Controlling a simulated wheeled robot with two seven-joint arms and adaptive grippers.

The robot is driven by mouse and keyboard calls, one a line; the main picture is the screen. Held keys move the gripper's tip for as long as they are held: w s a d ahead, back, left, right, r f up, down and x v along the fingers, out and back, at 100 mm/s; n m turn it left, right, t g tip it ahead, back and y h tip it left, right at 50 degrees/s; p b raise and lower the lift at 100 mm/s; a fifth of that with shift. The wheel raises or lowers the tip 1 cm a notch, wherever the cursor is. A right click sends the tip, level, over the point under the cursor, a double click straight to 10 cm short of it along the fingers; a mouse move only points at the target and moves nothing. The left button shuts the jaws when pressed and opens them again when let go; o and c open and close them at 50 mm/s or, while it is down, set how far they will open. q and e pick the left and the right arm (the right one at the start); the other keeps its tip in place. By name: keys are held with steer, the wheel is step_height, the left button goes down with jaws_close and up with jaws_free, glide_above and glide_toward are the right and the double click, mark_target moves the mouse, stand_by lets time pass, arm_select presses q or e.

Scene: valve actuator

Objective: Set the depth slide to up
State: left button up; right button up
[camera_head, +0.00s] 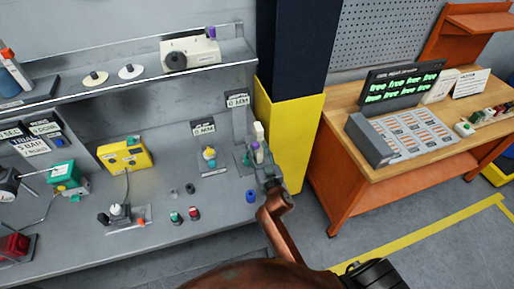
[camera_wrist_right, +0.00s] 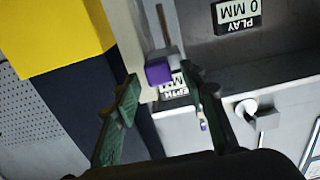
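A purple knob (camera_head: 255,147) sits low on a grey upright rail (camera_head: 239,123) at the bench's right end; I take it for the depth slide. A display above the rail (camera_head: 237,99) reads 0 MM. My right gripper (camera_head: 250,160) is at the knob, with its arm coming from below. In the right wrist view, its green fingers (camera_wrist_right: 160,80) stand apart, one on each side of the purple knob (camera_wrist_right: 158,72). The right finger looks very close to the knob; contact is unclear. A label behind it (camera_wrist_right: 172,88) is partly hidden. My left gripper is out of view.
A display reading 0 MM (camera_head: 203,128) stands left of the rail, above a small yellow-topped fixture (camera_head: 209,155). A yellow and dark pillar (camera_head: 295,130) is close on the right. A blue ring (camera_head: 251,196) lies by the bench's front edge. A shelf (camera_head: 130,78) overhangs the back.

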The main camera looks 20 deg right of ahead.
steer(key=s+a, duration=0.1)
steer(key=s, duration=1)
steer(key=shift+a, duration=0.25)
